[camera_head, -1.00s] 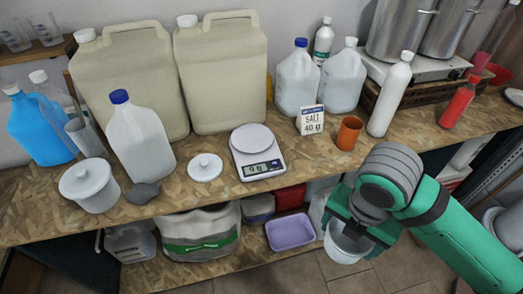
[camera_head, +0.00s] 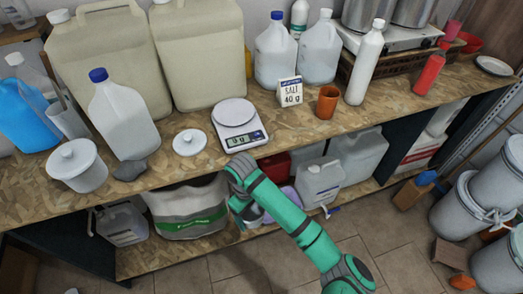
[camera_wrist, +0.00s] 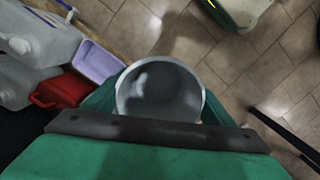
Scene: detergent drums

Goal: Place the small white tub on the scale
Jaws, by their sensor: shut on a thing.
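The small white tub (camera_wrist: 160,88) is held in my gripper (camera_wrist: 158,103), seen from above with its open mouth up in the wrist view. Green fingers press on both sides of it. In the head view, my gripper (camera_head: 246,211) hangs in front of the shelf edge, lower than the worktop, and the arm hides most of the tub. The scale (camera_head: 240,137) stands on the worktop beyond my gripper. Its round white pan (camera_head: 235,111) is empty and its display seems to read 0 g.
A salt card marked 40 g (camera_head: 290,92) and an orange cup (camera_head: 327,102) stand right of the scale. A white lid (camera_head: 190,142), a lidded tub (camera_head: 77,165) and a jug (camera_head: 123,120) stand left. Drums (camera_head: 465,212) are at right. A purple tray (camera_wrist: 97,62) lies below.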

